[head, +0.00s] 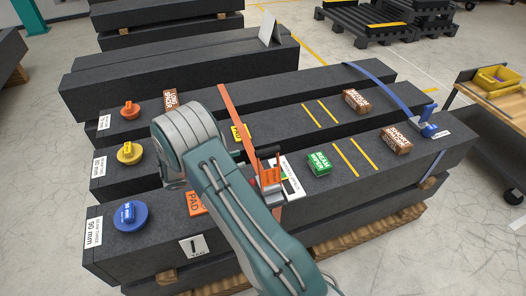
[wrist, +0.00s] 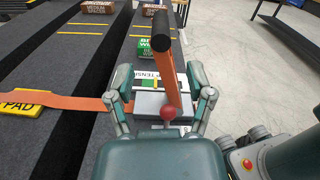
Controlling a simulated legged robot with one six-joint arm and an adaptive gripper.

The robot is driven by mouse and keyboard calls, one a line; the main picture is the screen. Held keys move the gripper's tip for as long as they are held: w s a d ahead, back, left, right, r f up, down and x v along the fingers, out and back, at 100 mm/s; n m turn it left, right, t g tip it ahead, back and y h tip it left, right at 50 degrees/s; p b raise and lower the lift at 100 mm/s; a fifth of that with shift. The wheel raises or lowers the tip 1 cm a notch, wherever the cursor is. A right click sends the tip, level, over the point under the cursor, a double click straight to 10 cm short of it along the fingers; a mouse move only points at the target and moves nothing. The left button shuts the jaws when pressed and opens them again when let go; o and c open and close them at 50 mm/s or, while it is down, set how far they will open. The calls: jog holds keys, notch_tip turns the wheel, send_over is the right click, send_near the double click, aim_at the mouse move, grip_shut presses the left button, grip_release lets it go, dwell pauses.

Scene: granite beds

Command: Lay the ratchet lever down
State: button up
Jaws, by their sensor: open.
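The ratchet lever (wrist: 168,75) is an orange bar with a black grip (wrist: 161,32); it stands raised in the wrist view. Its foot is at a grey ratchet body (wrist: 150,104) beside a red ball (wrist: 168,112). An orange strap (wrist: 70,101) runs left from there across the beds; the strap also shows in the head view (head: 232,108). My gripper (wrist: 160,95) is open, with one finger on each side of the lever and ratchet. I cannot tell whether a finger touches them. In the head view my arm hides most of the gripper; the orange lever part (head: 271,176) shows beside it.
Dark granite beams carry a green block (head: 319,163), brown blocks (head: 396,140), and blue (head: 130,215), yellow (head: 129,153) and orange (head: 130,110) knobs. A blue strap (head: 375,75) lies at the right. A wooden cart (head: 487,95) stands beyond; floor between is clear.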

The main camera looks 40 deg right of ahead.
aim_at(257, 154)
jog(key=x, duration=0.9)
jog(key=shift+d, duration=0.1)
grip_shut()
